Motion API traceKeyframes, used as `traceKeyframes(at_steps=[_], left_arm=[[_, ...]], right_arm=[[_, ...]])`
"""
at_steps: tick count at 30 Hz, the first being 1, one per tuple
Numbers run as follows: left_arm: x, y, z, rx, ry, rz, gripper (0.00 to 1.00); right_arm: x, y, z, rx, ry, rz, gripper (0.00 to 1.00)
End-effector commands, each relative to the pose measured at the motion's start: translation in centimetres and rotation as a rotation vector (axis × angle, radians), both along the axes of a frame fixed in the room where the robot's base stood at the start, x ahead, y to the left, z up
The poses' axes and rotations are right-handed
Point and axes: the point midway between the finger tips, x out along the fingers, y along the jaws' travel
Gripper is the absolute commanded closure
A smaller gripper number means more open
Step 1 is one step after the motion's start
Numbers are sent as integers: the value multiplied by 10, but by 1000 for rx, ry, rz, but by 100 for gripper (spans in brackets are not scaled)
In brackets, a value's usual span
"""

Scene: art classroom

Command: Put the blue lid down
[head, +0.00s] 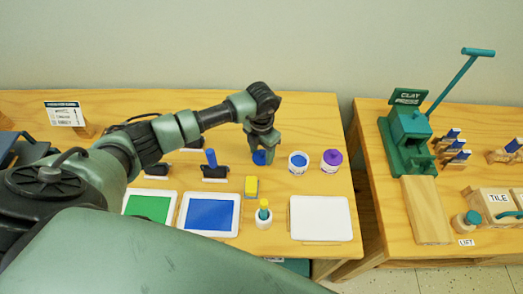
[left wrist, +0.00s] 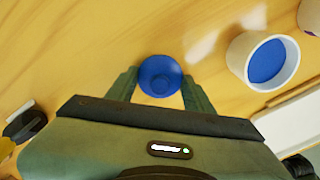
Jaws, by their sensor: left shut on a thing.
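The blue lid (head: 259,158) is round with a small knob on top. My left gripper (head: 262,150) is shut on it, and in the left wrist view the lid (left wrist: 160,77) sits between the two fingers. Wood tabletop shows around it; I cannot tell whether it touches the table. An open white jar with blue paint (head: 298,163) stands just right of the gripper, and it also shows in the left wrist view (left wrist: 263,61). My right gripper is not in view.
A jar with a purple lid (head: 332,160) stands right of the open jar. Bare wood lies behind the jars.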

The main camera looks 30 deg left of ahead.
Motion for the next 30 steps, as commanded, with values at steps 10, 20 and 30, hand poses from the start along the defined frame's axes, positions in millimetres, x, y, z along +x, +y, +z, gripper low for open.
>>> traceKeyframes(at_steps=[10, 20, 30], left_arm=[[0, 0, -5, 1, 0, 0, 85], [0, 0, -3, 0, 0, 1, 26], [2, 1, 28, 0, -6, -1, 26]], right_arm=[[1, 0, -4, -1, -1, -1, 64], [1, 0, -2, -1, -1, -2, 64], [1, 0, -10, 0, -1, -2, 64]])
